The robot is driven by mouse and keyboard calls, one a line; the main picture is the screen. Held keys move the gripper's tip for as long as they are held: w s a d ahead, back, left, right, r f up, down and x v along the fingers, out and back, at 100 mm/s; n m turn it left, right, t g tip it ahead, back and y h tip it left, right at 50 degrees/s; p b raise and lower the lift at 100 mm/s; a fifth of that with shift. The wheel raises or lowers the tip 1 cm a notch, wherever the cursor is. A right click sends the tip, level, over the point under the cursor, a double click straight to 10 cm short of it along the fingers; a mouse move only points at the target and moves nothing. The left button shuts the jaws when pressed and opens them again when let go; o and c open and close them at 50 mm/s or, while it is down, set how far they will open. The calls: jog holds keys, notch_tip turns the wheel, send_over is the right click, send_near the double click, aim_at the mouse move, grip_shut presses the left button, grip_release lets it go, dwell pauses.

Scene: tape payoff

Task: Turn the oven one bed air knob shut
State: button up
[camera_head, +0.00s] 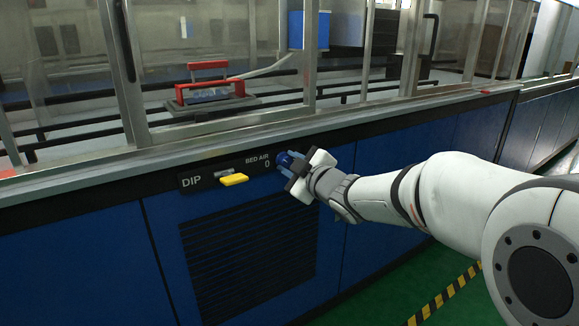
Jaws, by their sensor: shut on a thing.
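A black control strip (196,181) on the blue machine front carries the labels "DIP" and "BED AIR" with a "0" under it. The blue bed air knob (284,159) sits at the right end of this strip. My gripper (291,167) reaches in from the right and is shut on the knob. The fingers hide much of the knob, so its pointer direction cannot be told. A yellow lever (234,179) sticks out beside the "DIP" label, left of the knob.
A dark louvred grille (245,255) lies below the strip. A metal ledge (220,133) runs above it, with framed glass panels over it. Behind the glass is a red-handled fixture (210,88). The green floor (385,305) with a yellow-black stripe shows at lower right.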

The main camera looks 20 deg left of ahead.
jog(key=shift+d+f, duration=0.1)
jog(key=shift+f, duration=0.05)
jog(key=o, duration=1)
jog(key=shift+c, duration=0.2)
jog(key=p+v, duration=0.2)
jog(key=v, duration=0.5)
jog(key=shift+s+d, duration=0.25)
jog(key=shift+d, duration=0.05)
